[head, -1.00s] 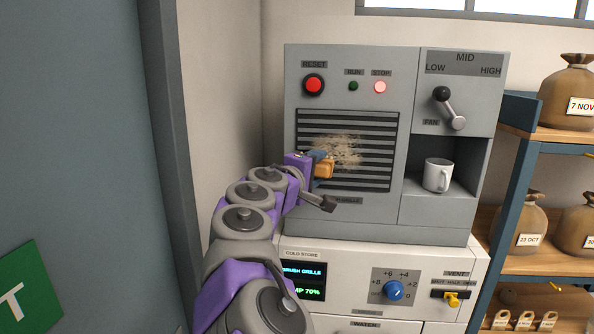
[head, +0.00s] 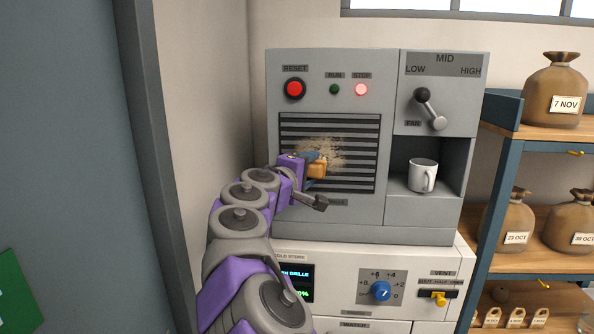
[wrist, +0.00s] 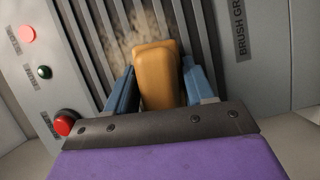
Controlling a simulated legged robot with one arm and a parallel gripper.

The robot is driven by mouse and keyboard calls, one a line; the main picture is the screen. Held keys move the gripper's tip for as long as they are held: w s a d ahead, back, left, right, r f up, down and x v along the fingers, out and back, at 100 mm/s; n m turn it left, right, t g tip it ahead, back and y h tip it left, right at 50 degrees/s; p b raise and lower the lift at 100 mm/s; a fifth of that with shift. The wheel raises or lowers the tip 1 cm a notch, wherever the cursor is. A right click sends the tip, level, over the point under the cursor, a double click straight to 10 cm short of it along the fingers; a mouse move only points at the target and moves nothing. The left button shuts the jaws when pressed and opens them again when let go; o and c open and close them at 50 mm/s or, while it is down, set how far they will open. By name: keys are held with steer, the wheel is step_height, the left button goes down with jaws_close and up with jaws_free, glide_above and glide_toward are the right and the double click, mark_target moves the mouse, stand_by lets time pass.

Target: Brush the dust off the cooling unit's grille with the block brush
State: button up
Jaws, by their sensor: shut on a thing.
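The cooling unit (head: 391,209) is a grey cabinet standing on a white base. Its dark slatted grille (head: 350,180) carries a patch of tan dust (head: 318,146) around its middle and upper left. My gripper (head: 312,172) is in front of the grille, shut on the block brush (head: 318,163). In the wrist view the brush's orange-tan wooden block (wrist: 158,75) sits between my two blue fingers, in front of the slats. Dust (wrist: 130,35) shows beyond the block. The bristles are hidden, and I cannot tell whether they touch the slats.
A red reset button (head: 295,88) and a lit stop lamp (head: 361,90) are above the grille. A fan lever (head: 431,110) and a white mug (head: 422,176) in a niche are to the right. Shelves with sacks (head: 554,92) stand farther right.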

mark_target(322, 168)
steer(key=shift+w, duration=0.15)
steer(key=shift+w+a, duration=0.1)
steer(key=shift+a, duration=0.15)
steer(key=a, duration=0.4)
steer(key=shift+w+a+f, duration=0.1)
steer(key=shift+a+f, duration=0.1)
steer(key=d, duration=0.8)
steer(key=shift+r+b, duration=0.15)
steer(key=shift+b, duration=0.25)
steer(key=shift+a, duration=1.25)
steer(key=shift+d, duration=0.2)
steer(key=d, duration=0.6)
steer(key=shift+b, duration=0.3)
